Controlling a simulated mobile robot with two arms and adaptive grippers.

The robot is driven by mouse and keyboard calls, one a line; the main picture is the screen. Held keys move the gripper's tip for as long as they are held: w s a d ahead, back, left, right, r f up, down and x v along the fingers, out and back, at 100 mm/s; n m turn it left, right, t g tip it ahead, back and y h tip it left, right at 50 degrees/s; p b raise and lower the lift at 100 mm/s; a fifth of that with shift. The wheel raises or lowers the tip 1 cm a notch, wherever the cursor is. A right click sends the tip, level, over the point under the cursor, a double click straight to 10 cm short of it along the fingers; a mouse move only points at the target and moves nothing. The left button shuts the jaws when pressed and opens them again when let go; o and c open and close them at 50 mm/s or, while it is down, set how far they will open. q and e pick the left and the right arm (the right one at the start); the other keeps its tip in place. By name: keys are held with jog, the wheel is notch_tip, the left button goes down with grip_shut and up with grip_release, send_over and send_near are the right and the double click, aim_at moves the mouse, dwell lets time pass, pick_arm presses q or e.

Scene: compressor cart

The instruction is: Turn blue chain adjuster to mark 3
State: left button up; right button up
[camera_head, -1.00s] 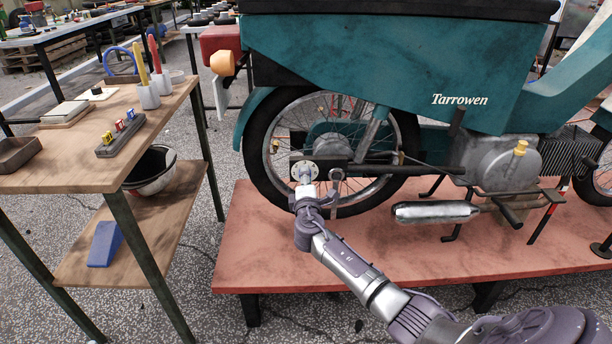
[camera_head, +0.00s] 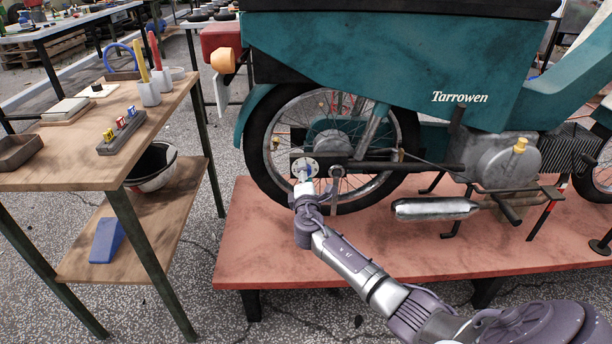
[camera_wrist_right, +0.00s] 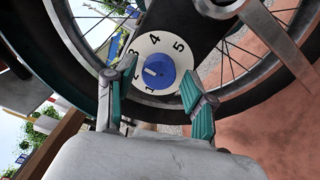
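The blue chain adjuster (camera_wrist_right: 159,71) is a round knob on a white dial (camera_wrist_right: 168,45) marked 1 to 5, in the right wrist view. Its white pointer line faces left, close to mark 2. The dial also shows in the head view (camera_head: 304,167), by the rear wheel of the teal moped (camera_head: 390,65). My right gripper (camera_wrist_right: 158,72) is open, with one finger on each side of the knob. The left finger is apart from it; I cannot tell whether the right fingertip touches. My left gripper is not in view.
The moped stands on a red platform (camera_head: 300,255). A wooden bench (camera_head: 60,165) at the left holds a dark tray (camera_head: 20,150) and tools. The wheel, swingarm and silver exhaust (camera_head: 433,209) are close to my right arm.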

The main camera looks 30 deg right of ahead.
jog(key=shift+s, duration=0.1)
jog(key=v, duration=1.2)
dwell(0.4)
